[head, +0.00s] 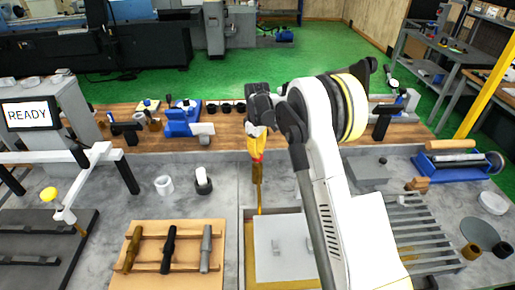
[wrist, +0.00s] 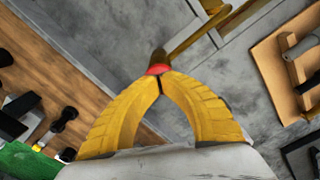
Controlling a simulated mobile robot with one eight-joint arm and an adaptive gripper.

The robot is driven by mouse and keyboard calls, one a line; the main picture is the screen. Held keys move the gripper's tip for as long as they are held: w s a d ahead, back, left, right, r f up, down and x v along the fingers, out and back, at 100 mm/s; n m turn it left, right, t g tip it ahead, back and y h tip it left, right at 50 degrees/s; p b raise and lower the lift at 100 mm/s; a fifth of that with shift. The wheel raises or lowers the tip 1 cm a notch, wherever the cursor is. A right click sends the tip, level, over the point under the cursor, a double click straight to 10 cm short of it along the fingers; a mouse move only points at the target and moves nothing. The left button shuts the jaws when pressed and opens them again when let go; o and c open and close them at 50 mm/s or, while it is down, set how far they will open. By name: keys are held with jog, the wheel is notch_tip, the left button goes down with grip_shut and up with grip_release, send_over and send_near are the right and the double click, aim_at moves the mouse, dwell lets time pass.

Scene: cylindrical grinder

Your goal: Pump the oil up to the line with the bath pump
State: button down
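The bath pump (head: 257,175) stands upright as a narrow brass body at the back left corner of the oil bath (head: 242,225). A red part shows at its top. My gripper (head: 257,154) comes down on it from above, its yellow fingers closed around the red top. In the wrist view the fingertips (wrist: 158,74) meet at the red piece, and the brass pump (wrist: 190,38) runs on beyond it. Amber oil (head: 249,262) shows along the left and lower sides of the bath, beside a pale plate (head: 284,247). I cannot make out a level line. My arm hides the bath's right side.
A board with several dark and grey bars (head: 168,248) lies left of the bath. A slatted grey rack (head: 415,225) is to the right. A white ring (head: 164,185) and a dark cup with a white top (head: 203,181) stand behind the board. A READY screen (head: 27,114) is at left.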

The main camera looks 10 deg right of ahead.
jog(key=shift+r, duration=0.15)
jog(key=shift+r+p, duration=1.7)
jog(key=shift+r, duration=1.9)
jog(key=shift+f, duration=0.25)
jog(key=shift+f+b, duration=2.75)
jog(key=shift+f, duration=0.75)
jog(key=shift+r, duration=0.15)
jog(key=shift+r+p, duration=1.85)
jog(key=shift+r, duration=1.7)
